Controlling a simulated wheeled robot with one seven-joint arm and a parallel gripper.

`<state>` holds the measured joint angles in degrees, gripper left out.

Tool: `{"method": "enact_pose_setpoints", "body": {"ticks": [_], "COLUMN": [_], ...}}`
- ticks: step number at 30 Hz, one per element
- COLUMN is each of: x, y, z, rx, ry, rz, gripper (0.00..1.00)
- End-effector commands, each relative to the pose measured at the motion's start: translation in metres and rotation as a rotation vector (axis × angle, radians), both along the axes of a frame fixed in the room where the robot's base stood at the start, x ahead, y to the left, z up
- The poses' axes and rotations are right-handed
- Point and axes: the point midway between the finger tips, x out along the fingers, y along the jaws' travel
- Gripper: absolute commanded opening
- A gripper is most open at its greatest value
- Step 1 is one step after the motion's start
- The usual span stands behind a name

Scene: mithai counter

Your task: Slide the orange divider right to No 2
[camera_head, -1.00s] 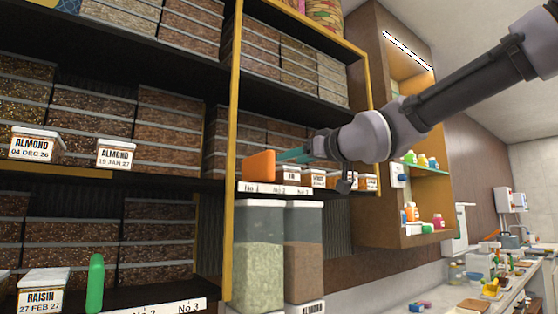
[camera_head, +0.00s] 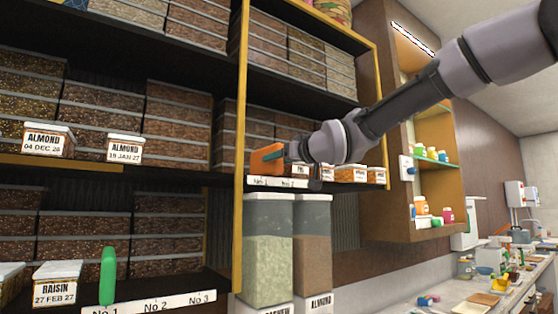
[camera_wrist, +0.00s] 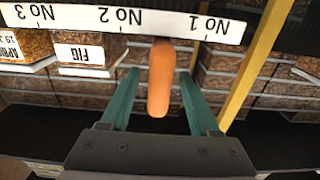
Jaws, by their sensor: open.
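The orange divider (camera_head: 265,161) stands upright at the front of the shelf behind the yellow post, above a white strip marked No 1, No 2 and No 3 (camera_wrist: 125,22). In the wrist view, which is upside down, the divider (camera_wrist: 160,85) stands between the No 1 and No 2 marks. My gripper (camera_wrist: 160,76) is open, with one teal finger on each side of the divider and a visible gap on both sides. In the head view my gripper (camera_head: 283,155) overlaps the divider and hides part of it.
White-lidded boxes, one labelled FIG (camera_wrist: 85,55), stand behind the strip. The yellow post (camera_head: 240,150) is close to the divider's left in the head view. A green divider (camera_head: 107,275) stands on a lower left shelf. Tall clear bins (camera_head: 268,245) stand below.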

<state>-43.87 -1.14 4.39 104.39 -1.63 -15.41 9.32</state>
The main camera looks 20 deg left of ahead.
Motion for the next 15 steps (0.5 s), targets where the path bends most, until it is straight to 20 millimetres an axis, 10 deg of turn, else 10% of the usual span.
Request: {"method": "enact_pose_setpoints", "body": {"ticks": [3, 8, 15], "x": [-0.0001, -0.0001, -0.0001], "y": [-0.0002, -0.0003, -0.0003], "z": [-0.0001, -0.0001, -0.0003], "rx": [0.000, 0.000, 0.000], "ry": [0.000, 0.000, 0.000], "rz": [0.000, 0.000, 0.000], "gripper": [0.55, 0.00, 0.00]}}
